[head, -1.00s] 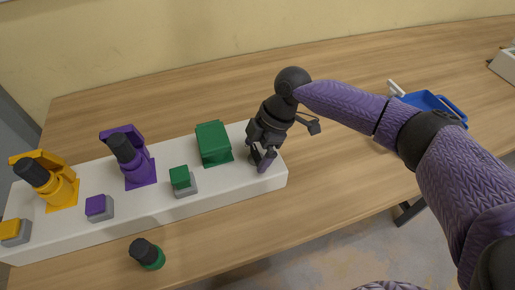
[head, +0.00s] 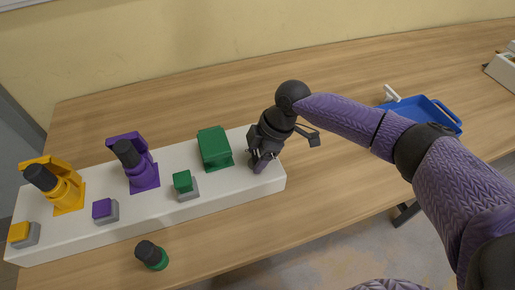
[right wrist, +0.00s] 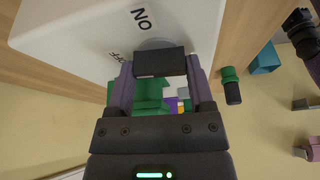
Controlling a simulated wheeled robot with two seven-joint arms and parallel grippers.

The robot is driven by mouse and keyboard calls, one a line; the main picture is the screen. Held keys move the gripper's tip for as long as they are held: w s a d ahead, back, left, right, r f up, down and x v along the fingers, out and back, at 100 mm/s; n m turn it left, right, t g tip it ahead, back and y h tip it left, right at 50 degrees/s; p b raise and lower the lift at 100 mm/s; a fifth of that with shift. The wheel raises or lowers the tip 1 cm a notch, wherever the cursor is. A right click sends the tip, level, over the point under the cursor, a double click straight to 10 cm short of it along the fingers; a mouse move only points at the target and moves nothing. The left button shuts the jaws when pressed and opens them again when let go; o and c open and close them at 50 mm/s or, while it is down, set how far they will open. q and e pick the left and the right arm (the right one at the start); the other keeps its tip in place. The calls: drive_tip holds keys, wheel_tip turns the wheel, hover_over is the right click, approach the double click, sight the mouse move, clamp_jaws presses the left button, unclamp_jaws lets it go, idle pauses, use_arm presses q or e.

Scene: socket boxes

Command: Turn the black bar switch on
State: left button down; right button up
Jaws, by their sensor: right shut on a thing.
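The white socket box (head: 80,238) lies on the table, with the black bar switch at its right end. In the head view my right gripper (head: 262,160) is over that end and hides the switch. In the right wrist view the black bar switch (right wrist: 160,62) sits between the two fingers of my right gripper, which is shut on it. An "ON" label (right wrist: 142,18) and a partly hidden "off" label (right wrist: 117,56) are printed beside the switch. My left gripper is not in the head view.
A green block (head: 214,146), purple fixture (head: 143,176) and yellow fixture (head: 68,196) stand along the box, with small coloured buttons in front. A black-and-green plug (head: 152,256) lies before it. A blue tray (head: 440,118) is at right. The table behind is clear.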

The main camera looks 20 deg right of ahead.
drive_tip(key=m+t+p, duration=0.1)
drive_tip(key=m+p, duration=0.2)
drive_tip(key=p, duration=0.1)
drive_tip(key=m+t+h+p, duration=0.1)
drive_tip(key=m+p, duration=0.3)
drive_tip(key=m+t+h+p, duration=0.1)
drive_tip(key=m+p, duration=0.3)
drive_tip(key=shift+s+a+r, duration=0.15)
drive_tip(key=shift+r, duration=0.05)
drive_tip(key=m+t+h+p, duration=0.1)
drive_tip(key=m+p, duration=0.1)
drive_tip(key=m, duration=0.1)
drive_tip(key=shift+f+m+h+p, duration=0.1)
drive_tip(key=shift+m+h+p, duration=0.2)
drive_tip(key=shift+p, duration=0.05)
drive_tip(key=shift+m, duration=0.5)
drive_tip(key=shift+f+m+h+p, duration=0.1)
drive_tip(key=shift+m+h+p, duration=0.25)
drive_tip(key=shift+m, duration=0.15)
drive_tip(key=o, duration=1.2)
drive_tip(key=shift+o, duration=0.2)
